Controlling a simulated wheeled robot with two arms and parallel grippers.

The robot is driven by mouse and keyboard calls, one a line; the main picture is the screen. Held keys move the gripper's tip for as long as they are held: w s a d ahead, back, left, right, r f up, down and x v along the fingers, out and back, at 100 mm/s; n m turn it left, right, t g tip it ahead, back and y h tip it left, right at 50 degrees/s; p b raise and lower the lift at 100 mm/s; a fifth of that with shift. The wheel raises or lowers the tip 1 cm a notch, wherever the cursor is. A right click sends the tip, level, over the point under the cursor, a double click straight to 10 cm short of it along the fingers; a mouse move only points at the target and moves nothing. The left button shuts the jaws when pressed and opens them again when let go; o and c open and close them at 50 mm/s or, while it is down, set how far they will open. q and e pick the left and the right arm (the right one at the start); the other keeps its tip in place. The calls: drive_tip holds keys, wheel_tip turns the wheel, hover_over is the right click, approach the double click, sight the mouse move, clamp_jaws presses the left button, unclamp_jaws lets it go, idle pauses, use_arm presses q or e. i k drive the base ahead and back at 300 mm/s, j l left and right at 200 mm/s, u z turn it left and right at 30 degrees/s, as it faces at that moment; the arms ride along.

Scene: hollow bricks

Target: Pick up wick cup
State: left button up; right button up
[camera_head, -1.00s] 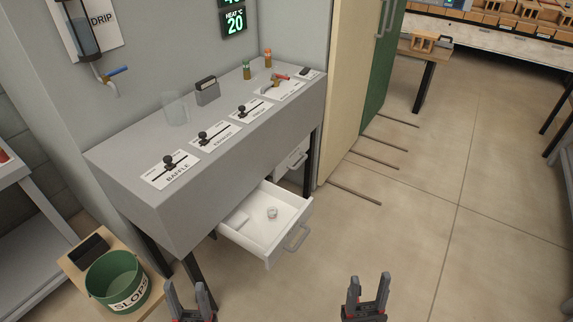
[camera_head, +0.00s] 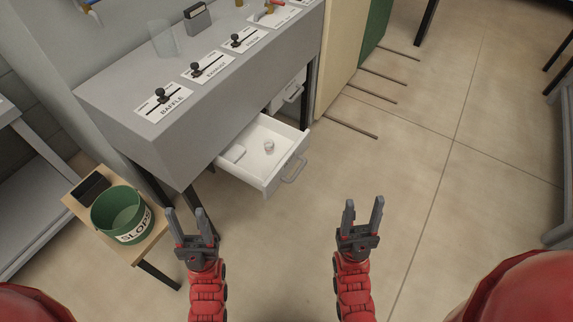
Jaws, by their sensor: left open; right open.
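A small, pale round cup (camera_head: 269,146), which looks like the wick cup, sits in the open white drawer (camera_head: 283,140) under the grey bench. A flat white item (camera_head: 234,153) lies in the drawer's left part. My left gripper (camera_head: 187,224) is open and empty, in front of and below the drawer in the picture. My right gripper (camera_head: 362,215) is open and empty, to the right of the drawer and apart from it.
The grey bench (camera_head: 190,110) with labelled sliders overhangs the drawer. A clear glass (camera_head: 161,39) stands on it. A green SLOPS bucket (camera_head: 121,213) stands on a low wooden stand at left. A second drawer (camera_head: 289,92) is behind.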

sight(269, 144)
drive_tip(key=i+j+u, duration=0.45)
drive_tip(key=i+j, duration=0.4)
drive_tip(key=j, duration=0.15)
